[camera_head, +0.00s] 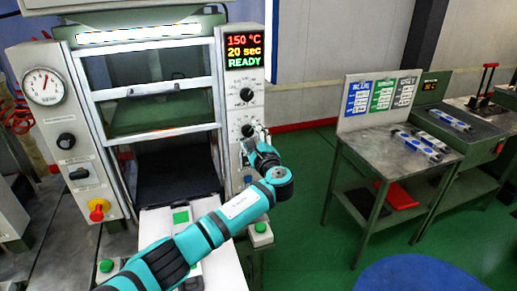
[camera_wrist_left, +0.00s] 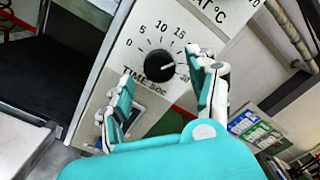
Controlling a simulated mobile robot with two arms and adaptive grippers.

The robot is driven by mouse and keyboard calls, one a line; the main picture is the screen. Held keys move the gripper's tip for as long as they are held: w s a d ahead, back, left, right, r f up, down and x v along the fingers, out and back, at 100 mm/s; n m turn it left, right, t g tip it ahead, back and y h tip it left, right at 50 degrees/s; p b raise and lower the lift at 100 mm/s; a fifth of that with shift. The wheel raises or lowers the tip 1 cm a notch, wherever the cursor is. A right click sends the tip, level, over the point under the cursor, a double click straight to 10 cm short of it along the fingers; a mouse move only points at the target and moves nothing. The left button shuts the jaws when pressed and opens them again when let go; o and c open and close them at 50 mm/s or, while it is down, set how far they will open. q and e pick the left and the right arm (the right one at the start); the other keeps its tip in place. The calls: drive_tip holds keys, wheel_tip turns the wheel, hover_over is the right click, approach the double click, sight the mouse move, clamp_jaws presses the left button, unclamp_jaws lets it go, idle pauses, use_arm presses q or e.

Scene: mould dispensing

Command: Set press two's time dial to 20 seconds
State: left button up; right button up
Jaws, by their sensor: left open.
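The press (camera_head: 150,130) stands at left in the head view. Its display (camera_head: 244,50) reads 150 °C, 20 sec, READY. The time dial (camera_head: 247,130) is the lower black knob on the right panel, below the temperature knob (camera_head: 245,93). The wrist view shows the time dial (camera_wrist_left: 158,68) with marks 0, 5, 10, 15 and 30; a finger hides part of the scale. My left gripper (camera_head: 256,138) is at the dial, open. In the wrist view its fingers (camera_wrist_left: 168,84) lie on either side of the knob; contact is not clear. My right gripper is out of view.
A pressure gauge (camera_head: 44,86) and a red-yellow switch (camera_head: 98,209) sit on the press's left panel. A green button (camera_head: 260,227) is below the dials. A table (camera_head: 375,149) with signs and blue-white tools stands at right. Green floor (camera_head: 310,190) lies between.

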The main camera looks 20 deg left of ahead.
use_arm(q)
drive_tip(key=v, duration=1)
drive_tip(key=shift+s+d+f, duration=0.1)
